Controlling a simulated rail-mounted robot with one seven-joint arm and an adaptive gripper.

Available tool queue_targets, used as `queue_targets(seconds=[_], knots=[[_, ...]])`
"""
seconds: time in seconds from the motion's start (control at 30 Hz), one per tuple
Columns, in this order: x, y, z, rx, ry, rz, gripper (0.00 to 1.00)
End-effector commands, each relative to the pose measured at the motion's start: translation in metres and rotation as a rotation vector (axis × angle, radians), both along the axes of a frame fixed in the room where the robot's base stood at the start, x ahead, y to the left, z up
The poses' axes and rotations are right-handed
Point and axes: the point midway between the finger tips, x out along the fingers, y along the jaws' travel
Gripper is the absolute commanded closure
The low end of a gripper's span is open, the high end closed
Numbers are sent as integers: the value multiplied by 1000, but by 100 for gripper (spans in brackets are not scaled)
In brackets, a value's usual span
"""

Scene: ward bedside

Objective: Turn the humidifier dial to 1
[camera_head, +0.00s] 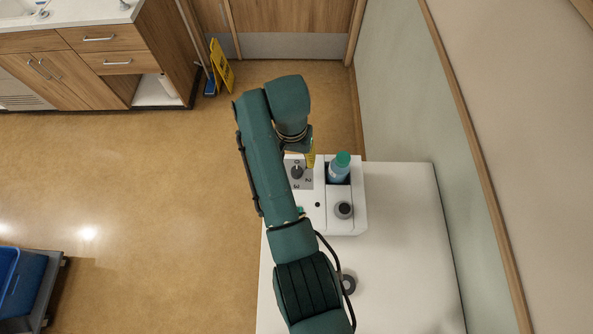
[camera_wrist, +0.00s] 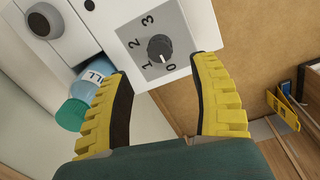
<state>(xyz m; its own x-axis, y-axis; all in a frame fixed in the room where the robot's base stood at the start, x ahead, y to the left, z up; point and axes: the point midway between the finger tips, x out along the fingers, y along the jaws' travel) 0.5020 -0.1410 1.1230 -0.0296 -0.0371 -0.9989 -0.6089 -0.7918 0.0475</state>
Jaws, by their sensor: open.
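The humidifier (camera_head: 332,218) is a white box with a grey dial plate, seen partly behind my arm in the head view. Its dark round dial (camera_wrist: 160,48) sits on the plate marked 0, 1, 2 and 3. The dial's white mark points at the 0. The dial also shows in the head view (camera_head: 297,172). My gripper (camera_wrist: 164,68) is open, with yellow ribbed fingers on either side of the picture. The dial appears between and beyond the fingertips, with nothing held. In the head view, one yellow finger (camera_head: 311,154) shows beside the plate.
A blue bottle with a teal cap (camera_head: 341,164) stands in the humidifier's recess, near my left finger in the wrist view. A round grey knob (camera_head: 344,210) is on the same box. The white tabletop (camera_head: 400,240) is clear on the right. A wall runs along its right side.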

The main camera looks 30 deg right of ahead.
Motion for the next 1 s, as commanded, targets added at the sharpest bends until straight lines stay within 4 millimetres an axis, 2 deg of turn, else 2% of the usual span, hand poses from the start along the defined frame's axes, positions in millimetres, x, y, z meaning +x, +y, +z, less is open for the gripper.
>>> queue_targets(seconds=[0.1,0.3,0.43,0.7,1.0], knots=[[-2,-1,-28,0,4,0,38],[-2,-3,-65,0,1,-1,38],[-2,-3,-75,0,0,-1,38],[-2,-3,-76,-1,-1,0,37],[-2,-3,-76,-1,-1,0,95]])
